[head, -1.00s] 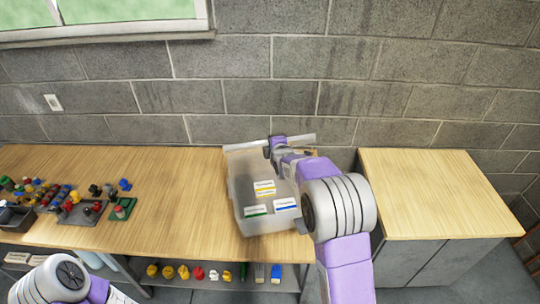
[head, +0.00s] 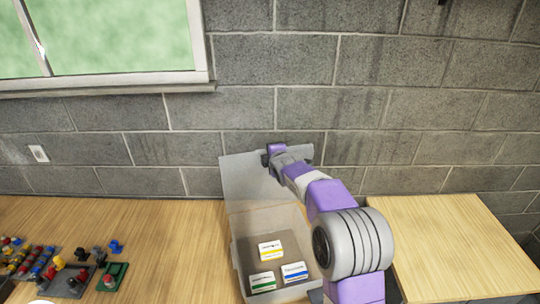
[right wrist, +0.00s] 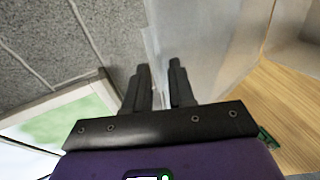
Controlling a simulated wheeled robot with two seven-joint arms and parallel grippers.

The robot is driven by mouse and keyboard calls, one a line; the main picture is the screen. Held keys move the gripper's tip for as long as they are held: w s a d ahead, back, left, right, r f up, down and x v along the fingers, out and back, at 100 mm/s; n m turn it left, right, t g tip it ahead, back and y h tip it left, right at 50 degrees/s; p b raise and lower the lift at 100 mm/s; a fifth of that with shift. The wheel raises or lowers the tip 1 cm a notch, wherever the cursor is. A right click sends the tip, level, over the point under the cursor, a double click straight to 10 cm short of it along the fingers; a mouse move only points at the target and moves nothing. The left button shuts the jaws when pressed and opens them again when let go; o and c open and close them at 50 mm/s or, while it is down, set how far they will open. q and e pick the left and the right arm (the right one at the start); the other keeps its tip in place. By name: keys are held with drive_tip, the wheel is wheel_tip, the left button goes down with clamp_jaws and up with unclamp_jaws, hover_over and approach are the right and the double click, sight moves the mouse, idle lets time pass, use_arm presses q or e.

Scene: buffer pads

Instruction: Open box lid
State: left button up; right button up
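The translucent box (head: 237,262) stands on the wooden table with its top uncovered. Its clear lid (head: 240,180) stands roughly upright at the back, close to the wall. My right gripper (head: 268,160) is at the lid's upper edge. In the right wrist view, the two fingers of my right gripper (right wrist: 160,78) are close together, with the edge of the lid (right wrist: 215,50) between them. The finger contact itself is partly hidden. My left gripper is out of view.
Several small white packs, such as the yellow-striped one (head: 270,250), lie inside the box. Coloured parts on trays (head: 65,280) are at the left. A wooden-topped cabinet (head: 440,240) is at the right. The block wall (head: 390,110) is close behind.

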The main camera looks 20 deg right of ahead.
drive_tip(key=shift+o, duration=0.6)
drive_tip(key=shift+s+r, duration=0.15)
drive_tip(key=shift+s, duration=0.05)
drive_tip(key=shift+w, duration=0.15)
wheel_tip(320, 180, up, 8)
drive_tip(key=s+p, duration=0.2)
drive_tip(key=shift+s+a+p, duration=0.2)
drive_tip(key=shift+s+p, duration=0.15)
drive_tip(key=shift+p, duration=0.05)
idle(0.4)
